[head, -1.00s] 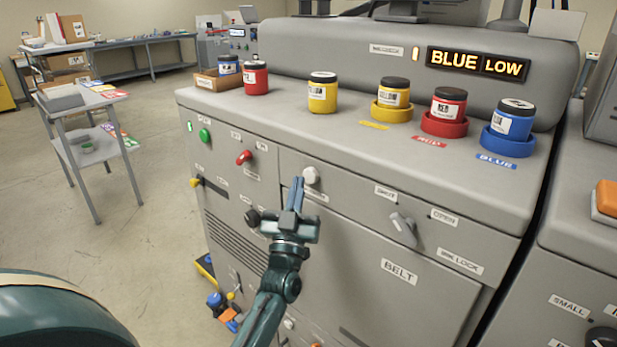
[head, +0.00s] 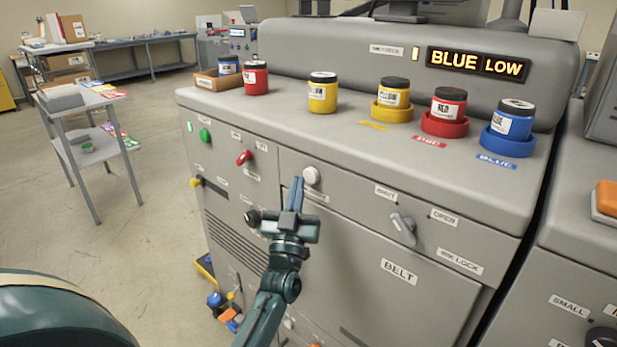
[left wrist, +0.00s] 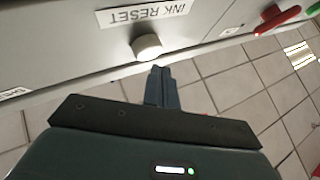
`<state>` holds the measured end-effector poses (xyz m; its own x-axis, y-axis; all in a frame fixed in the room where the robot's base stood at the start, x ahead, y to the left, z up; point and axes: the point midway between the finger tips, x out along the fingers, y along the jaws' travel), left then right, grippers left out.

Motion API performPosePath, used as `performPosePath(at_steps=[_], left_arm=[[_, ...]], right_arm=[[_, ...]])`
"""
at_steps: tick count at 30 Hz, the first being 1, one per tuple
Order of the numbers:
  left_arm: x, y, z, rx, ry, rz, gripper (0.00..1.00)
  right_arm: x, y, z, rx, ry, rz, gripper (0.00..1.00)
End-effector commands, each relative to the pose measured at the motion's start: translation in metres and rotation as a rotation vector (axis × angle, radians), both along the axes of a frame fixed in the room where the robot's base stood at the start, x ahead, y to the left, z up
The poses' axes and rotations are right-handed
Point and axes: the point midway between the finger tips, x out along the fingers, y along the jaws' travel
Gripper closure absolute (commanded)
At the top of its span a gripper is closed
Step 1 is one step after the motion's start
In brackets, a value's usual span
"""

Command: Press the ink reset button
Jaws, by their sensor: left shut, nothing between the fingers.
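The ink reset button is a round white knob (head: 311,176) on the front of the grey machine (head: 350,165). In the left wrist view the white button (left wrist: 147,46) sits below an upside-down label reading INK RESET (left wrist: 146,13). My left gripper (head: 297,182) is shut and empty. Its fingertips are close beside the button, on its left in the head view. In the left wrist view the fingertips (left wrist: 161,70) end just short of the button; I cannot tell whether they touch it. My right gripper is not in view.
A display (head: 478,62) reads BLUE LOW. Blue (head: 513,121), red (head: 448,105) and yellow (head: 393,92) jars stand in coloured holders on the machine top.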

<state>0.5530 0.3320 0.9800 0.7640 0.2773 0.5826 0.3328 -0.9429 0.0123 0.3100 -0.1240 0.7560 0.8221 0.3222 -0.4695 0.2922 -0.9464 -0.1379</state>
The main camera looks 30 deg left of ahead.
Motion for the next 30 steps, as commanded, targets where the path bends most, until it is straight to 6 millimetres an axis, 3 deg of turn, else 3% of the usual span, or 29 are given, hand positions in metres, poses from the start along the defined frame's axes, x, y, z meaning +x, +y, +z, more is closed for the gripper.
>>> performPosePath(at_steps=[30], left_arm=[[0.0088,-0.0018,-0.0001,0.000,0.000,0.000,1.00]], right_arm=[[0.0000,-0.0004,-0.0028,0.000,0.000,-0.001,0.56]])
